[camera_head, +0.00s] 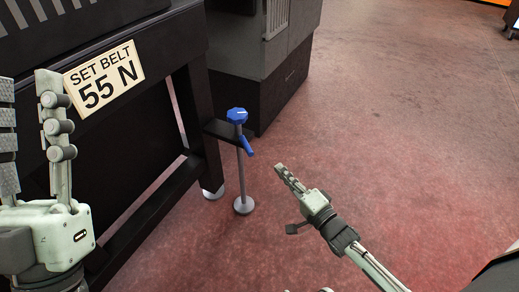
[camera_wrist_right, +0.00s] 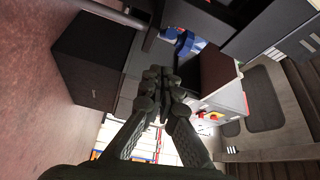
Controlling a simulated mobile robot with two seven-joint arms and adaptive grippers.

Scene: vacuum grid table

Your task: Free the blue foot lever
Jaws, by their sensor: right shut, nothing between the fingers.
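The blue foot lever (camera_head: 248,146) hangs off a thin grey post below a blue knob (camera_head: 237,115), beside the dark table leg. The post (camera_head: 243,175) stands on a round grey foot on the floor. In the right wrist view, blue parts (camera_wrist_right: 186,42) show beyond my fingertips; I cannot tell lever from knob there. My right gripper (camera_head: 281,169) is shut and empty, to the right of the lever and apart from it. It also shows in the right wrist view (camera_wrist_right: 160,78). My left gripper (camera_head: 27,88) is open and empty at the left edge, in front of the table.
The dark table frame (camera_head: 140,115) carries a sign reading "SET BELT 55 N" (camera_head: 104,84). A short dark bracket joins the post to the table leg. A dark grey cabinet (camera_head: 275,85) stands behind. The reddish floor (camera_head: 400,110) to the right is clear.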

